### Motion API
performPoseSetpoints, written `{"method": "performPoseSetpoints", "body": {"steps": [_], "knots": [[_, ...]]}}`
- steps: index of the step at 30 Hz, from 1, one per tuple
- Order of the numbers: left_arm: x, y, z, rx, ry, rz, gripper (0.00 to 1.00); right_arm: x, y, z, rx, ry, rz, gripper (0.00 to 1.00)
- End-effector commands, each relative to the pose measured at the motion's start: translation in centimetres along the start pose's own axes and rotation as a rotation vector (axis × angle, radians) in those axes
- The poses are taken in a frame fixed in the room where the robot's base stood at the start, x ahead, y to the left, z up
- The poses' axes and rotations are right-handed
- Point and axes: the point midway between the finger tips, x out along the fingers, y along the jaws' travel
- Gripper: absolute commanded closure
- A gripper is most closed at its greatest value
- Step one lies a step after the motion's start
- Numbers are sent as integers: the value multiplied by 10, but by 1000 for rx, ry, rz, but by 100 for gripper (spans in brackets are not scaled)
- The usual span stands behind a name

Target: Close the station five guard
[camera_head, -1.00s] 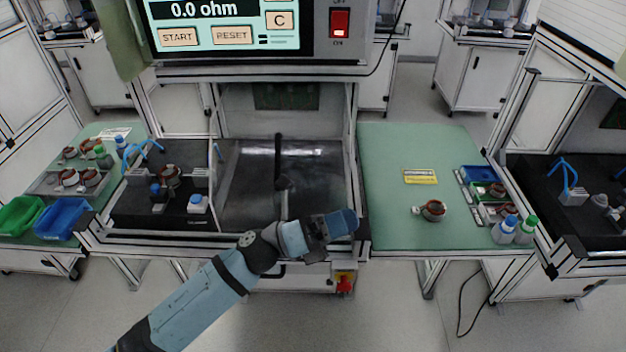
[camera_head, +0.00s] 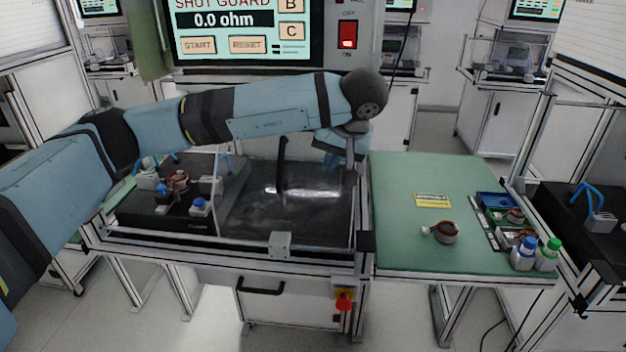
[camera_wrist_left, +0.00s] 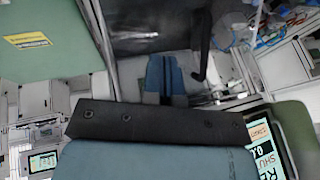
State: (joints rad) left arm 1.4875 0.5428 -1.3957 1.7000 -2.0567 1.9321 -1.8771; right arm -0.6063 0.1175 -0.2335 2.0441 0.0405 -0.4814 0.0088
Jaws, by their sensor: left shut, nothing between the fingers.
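The station in front has a screen (camera_head: 235,30) reading "SHUT GUARD" and "0.0 ohm". Under it, a see-through guard area (camera_head: 290,205) with a shiny dark surface behind carries a black upright bar (camera_head: 282,165). How far the guard stands open I cannot tell. My left arm crosses in front of the station, and its gripper (camera_head: 335,148) points down near the right post, right of the bar and apart from it. In the left wrist view, the gripper's blue fingers (camera_wrist_left: 164,76) are together and empty, with the black bar (camera_wrist_left: 202,48) beside them. My right gripper is out of view.
A green table (camera_head: 400,230) on the right bears a wound stator (camera_head: 444,232), a yellow label (camera_head: 432,200) and bottles (camera_head: 523,253). A black fixture bed (camera_head: 150,215) stands left of the guard. A red stop button (camera_head: 343,303) sits at the front right.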

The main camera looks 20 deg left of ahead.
Motion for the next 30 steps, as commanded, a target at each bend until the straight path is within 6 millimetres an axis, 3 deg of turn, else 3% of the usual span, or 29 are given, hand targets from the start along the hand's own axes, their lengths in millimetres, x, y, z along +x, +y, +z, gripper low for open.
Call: {"method": "performPoseSetpoints", "body": {"steps": [3,8,23,30], "knots": [[-8,-23,-17,4,62,-93,100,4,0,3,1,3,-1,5],[-4,-31,-22,6,76,-125,100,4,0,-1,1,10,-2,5],[91,-42,-28,5,73,-121,100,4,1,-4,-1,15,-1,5],[102,-71,-28,5,75,-119,100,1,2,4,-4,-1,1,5]]}}
